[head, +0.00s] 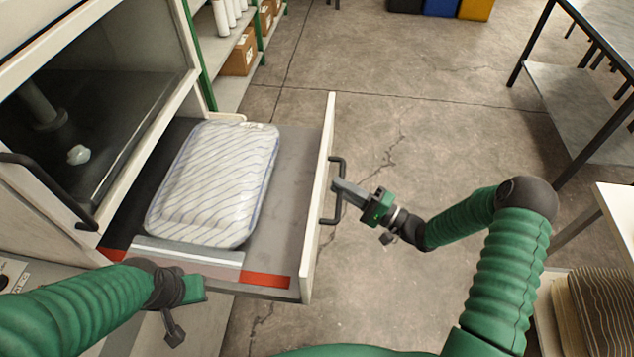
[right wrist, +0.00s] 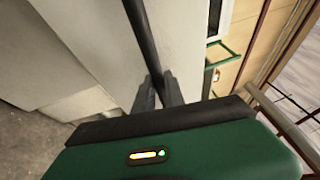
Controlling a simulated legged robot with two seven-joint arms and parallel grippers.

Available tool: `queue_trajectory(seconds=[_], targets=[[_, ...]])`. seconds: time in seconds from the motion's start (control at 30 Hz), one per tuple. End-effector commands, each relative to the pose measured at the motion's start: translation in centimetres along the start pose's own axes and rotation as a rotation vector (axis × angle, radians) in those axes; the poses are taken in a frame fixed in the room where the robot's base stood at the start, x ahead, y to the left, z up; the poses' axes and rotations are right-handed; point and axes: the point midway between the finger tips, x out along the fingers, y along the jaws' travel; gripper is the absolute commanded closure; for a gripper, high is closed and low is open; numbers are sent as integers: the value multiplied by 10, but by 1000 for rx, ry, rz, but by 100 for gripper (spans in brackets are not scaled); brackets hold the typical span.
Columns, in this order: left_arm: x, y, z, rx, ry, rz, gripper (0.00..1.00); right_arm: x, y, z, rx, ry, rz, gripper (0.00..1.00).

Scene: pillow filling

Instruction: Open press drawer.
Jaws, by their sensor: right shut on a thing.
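The press drawer (head: 319,200) is pulled out from the white press cabinet, with its inside in view. A striped pillow (head: 215,182) in a clear-looking wrap lies flat in the drawer. The drawer's black handle (head: 341,165) is on its front panel. My right gripper (head: 338,186) is shut on the handle; in the right wrist view the dark handle bar (right wrist: 143,40) runs between the two fingers (right wrist: 158,92). My left gripper (head: 175,335) is at the lower left, in front of the drawer's near side, and its fingers are too unclear to judge.
The press chamber (head: 100,110) with its own black handle (head: 50,190) is above left of the drawer. Shelves with boxes (head: 240,55) stand behind. A table (head: 580,100) and a stack of brown sheets (head: 600,310) are at the right. Floor beyond the drawer is clear.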

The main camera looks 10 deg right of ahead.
Motion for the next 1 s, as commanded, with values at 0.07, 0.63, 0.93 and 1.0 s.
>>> queue_trajectory(seconds=[0.07,0.63,0.93,1.0], targets=[[-1,0,0,0,0,0,100,-12,0,-6,-1,5,9,100],[-2,0,0,0,0,0,100,-32,-4,-13,1,4,7,100],[-2,0,-1,0,0,0,100,-31,-5,-13,0,3,4,64],[-2,0,-1,0,0,0,100,-31,-6,-12,0,2,3,64]])
